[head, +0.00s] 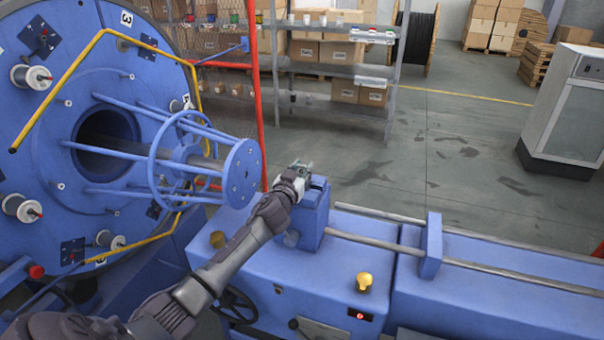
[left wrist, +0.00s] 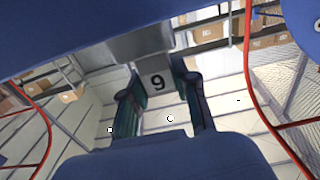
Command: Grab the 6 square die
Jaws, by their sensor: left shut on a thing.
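The square die (left wrist: 157,82) is a grey block with a dark digit that reads as 9 in the left wrist view; it may be an upside-down 6. My left gripper (head: 299,170) is at the top of the blue die holder block (head: 313,215) on the machine. In the left wrist view its two dark green fingers (left wrist: 160,98) stand on either side of the die, shut on it. In the head view the die is mostly hidden by the gripper. I cannot tell whether it still touches the holder. My right gripper is not in view.
The strander's blue rotor with a round perforated plate (head: 242,173) is left of the holder. A yellow knob (head: 365,281) stands on the machine bed, with steel rods (head: 375,245) to the right.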

